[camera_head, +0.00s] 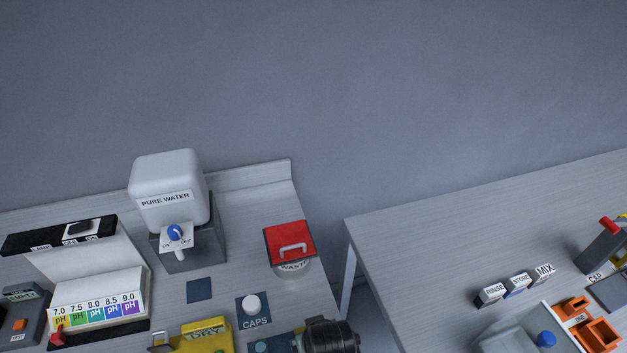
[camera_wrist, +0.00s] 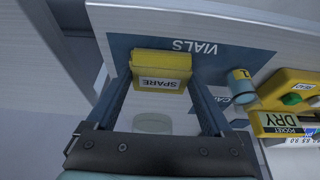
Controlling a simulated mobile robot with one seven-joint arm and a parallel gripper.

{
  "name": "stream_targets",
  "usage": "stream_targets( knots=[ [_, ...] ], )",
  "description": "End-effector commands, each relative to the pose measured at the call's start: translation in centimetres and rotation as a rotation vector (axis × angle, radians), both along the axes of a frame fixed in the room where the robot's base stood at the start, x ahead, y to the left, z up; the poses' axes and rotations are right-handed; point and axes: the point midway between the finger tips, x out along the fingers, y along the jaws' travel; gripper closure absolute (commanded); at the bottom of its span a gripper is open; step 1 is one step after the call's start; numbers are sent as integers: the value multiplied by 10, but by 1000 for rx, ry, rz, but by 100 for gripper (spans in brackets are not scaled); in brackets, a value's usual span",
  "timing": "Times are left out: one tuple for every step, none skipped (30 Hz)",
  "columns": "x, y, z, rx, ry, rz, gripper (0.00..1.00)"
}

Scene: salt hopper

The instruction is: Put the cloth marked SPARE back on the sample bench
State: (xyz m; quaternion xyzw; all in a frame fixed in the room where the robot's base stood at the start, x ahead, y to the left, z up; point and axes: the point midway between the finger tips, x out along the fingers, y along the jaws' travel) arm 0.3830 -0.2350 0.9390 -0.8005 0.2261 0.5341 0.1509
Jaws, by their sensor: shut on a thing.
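The yellow cloth marked SPARE (camera_wrist: 161,84) is between the fingertips of my gripper (camera_wrist: 160,70) in the wrist view. My gripper is shut on it, and its label faces the camera. The cloth shows over a dark blue mat marked VIALS (camera_wrist: 229,62); I cannot tell whether it touches the mat. In the head view, a dark part of my arm shows at the bottom edge over the left bench (camera_head: 235,205), and the cloth is not visible there. A second bench (camera_head: 420,250) stands to the right. Neither bench carries a readable name.
A clear round vessel (camera_wrist: 152,124) shows between my fingers. A red-lidded WASTE bin (camera_head: 290,245) and a CAPS mat (camera_head: 255,321) are on the left bench. A gap separates the benches.

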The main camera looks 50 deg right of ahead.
Motion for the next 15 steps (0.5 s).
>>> stream_targets(
  knots=[
    [0, 0, 0, -1, -1, 0, 66],
    [0, 0, 0, -1, -1, 0, 66],
    [0, 0, 0, -1, -1, 0, 66],
    [0, 0, 0, -1, -1, 0, 66],
    [0, 0, 0, -1, -1, 0, 66],
    [0, 0, 0, 0, 0, 0, 66],
    [0, 0, -1, 0, 0, 0, 66],
    [0, 0, -2, 0, 0, 0, 66],
    [0, 0, -4, 0, 0, 0, 66],
    [0, 0, -4, 0, 0, 0, 13],
    [0, 0, -3, -1, -1, 0, 7],
    [0, 0, -3, 0, 0, 0, 0],
    [0, 0, -3, 0, 0, 0, 0],
    [0, 0, -3, 0, 0, 0, 0],
    [0, 0, -3, 0, 0, 0, 0]
  ],
)
